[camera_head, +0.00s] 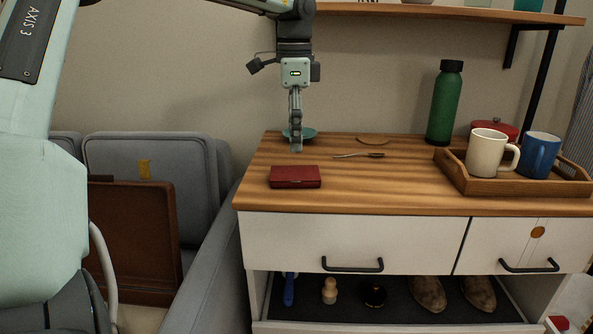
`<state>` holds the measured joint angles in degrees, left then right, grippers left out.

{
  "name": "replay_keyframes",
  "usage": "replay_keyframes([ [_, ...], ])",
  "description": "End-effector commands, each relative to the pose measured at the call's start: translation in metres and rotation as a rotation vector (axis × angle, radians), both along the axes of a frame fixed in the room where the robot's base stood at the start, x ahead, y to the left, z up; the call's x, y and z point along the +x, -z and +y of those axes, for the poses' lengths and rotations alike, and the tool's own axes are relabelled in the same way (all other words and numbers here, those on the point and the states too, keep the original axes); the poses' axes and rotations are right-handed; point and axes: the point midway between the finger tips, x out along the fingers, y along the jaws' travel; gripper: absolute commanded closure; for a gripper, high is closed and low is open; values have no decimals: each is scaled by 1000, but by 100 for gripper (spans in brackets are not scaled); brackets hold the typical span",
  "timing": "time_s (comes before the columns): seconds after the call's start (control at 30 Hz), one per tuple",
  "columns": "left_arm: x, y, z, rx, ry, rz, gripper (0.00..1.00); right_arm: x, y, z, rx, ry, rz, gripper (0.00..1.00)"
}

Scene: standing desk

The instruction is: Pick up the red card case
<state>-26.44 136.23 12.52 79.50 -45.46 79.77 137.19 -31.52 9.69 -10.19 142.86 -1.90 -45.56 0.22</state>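The red card case (295,177) is a flat, dark red box lying on the wooden desk top (400,200), near its front left. My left gripper (296,150) points down from above, behind and above the card case, apart from it. Its fingers show as one narrow column, probably edge-on, so I cannot tell whether they are open or shut. I see nothing held in it. My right gripper is not in view.
A teal dish (307,133) sits behind the gripper. A thin brown-handled item (375,155) lies to the right. A green bottle (444,105) and wooden tray (465,178) with white (487,153) and blue (538,158) mugs stand at right. A shelf (450,12) hangs above.

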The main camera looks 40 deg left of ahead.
Motion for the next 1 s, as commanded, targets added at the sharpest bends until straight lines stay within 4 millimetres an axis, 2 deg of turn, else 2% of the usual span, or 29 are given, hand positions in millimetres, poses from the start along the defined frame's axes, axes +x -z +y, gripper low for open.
replay_keyframes([
  [0.43,0,39,0,-1,1,3,12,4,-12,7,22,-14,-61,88],
  [0.7,1,76,1,-2,0,1,12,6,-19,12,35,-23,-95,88],
  [0.93,1,78,1,0,0,-1,12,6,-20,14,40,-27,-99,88],
  [1.0,1,78,1,0,0,-1,21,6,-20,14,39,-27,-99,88],
])
